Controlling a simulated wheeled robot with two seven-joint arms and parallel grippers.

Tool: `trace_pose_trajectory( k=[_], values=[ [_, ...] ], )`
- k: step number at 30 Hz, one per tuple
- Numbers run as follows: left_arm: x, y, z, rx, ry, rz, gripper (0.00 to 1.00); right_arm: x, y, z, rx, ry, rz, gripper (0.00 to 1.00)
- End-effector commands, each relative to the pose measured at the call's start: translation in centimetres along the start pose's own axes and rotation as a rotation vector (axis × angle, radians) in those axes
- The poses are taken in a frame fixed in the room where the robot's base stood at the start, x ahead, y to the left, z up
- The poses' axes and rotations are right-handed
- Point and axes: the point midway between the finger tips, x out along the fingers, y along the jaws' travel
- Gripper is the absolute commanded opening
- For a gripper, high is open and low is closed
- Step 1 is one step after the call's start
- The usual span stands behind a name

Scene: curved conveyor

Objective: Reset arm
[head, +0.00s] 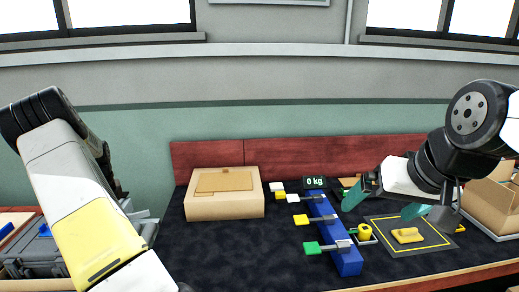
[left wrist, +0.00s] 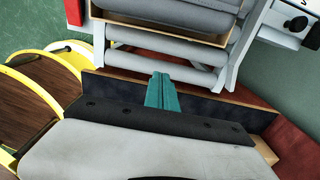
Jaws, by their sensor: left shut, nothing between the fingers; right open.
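My right gripper (head: 385,203) is open and empty, its teal fingers spread above the right part of the dark table. My left arm (head: 85,195) reaches in from the left in the head view, and its fingers cannot be made out there. In the left wrist view the teal fingers of my left gripper (left wrist: 162,92) are together with nothing between them. They point toward grey conveyor rollers (left wrist: 160,45).
A cardboard box (head: 225,206) stands on the dark table (head: 235,250). A blue rack (head: 345,260) with coloured handles stands mid-table near a "0 kg" display (head: 315,182). A yellow piece (head: 407,235) lies on a yellow-outlined mat. An open carton (head: 490,206) stands right.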

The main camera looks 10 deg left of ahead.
Motion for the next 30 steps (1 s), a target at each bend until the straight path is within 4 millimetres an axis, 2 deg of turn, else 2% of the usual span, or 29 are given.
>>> trace_pose_trajectory(
  k=[2,5,8,9,13,15,17,21,24,27,30],
  values=[
    [-1.6,-0.6,-1.6,-0.013,-0.009,-0.013,0.0,0.0,0.0,0.0,0.0,0.0,0.0,1.0],
    [-5.2,-1.4,-5.4,-0.068,-0.023,-0.043,0.0,0.0,0.0,0.0,0.0,0.0,0.0,1.0],
    [-10.1,-1.4,-10.9,-0.163,-0.033,-0.091,0.0,0.0,0.0,0.0,0.0,0.0,0.0,1.0],
    [-12.1,-1.1,-13.3,-0.208,-0.033,-0.113,0.0,0.0,0.0,0.0,0.0,0.0,0.0,1.0],
    [-17.7,1.4,-20.6,-0.366,-0.006,-0.185,0.0,0.0,0.0,0.0,0.0,0.0,0.0,1.0],
    [-20.3,3.3,-24.3,-0.454,0.024,-0.224,0.0,0.0,0.0,0.0,0.0,0.0,0.0,1.0],
    [-22.1,5.4,-27.1,-0.532,0.058,-0.253,0.0,0.0,0.0,0.0,0.0,0.0,0.0,1.0],
    [-25.5,11.0,-32.8,-0.715,0.169,-0.303,0.0,0.0,0.0,0.0,0.0,0.0,0.0,1.0],
    [-26.8,15.5,-36.0,-0.845,0.271,-0.313,0.0,0.0,0.0,0.0,0.0,0.0,0.0,1.0],
    [-27.4,19.8,-38.3,-0.965,0.379,-0.298,0.0,0.0,0.0,0.0,0.0,0.0,0.0,1.0],
    [-27.3,23.3,-39.9,-1.064,0.473,-0.264,0.0,0.0,0.0,0.0,0.0,0.0,0.0,1.0]
  ],
)
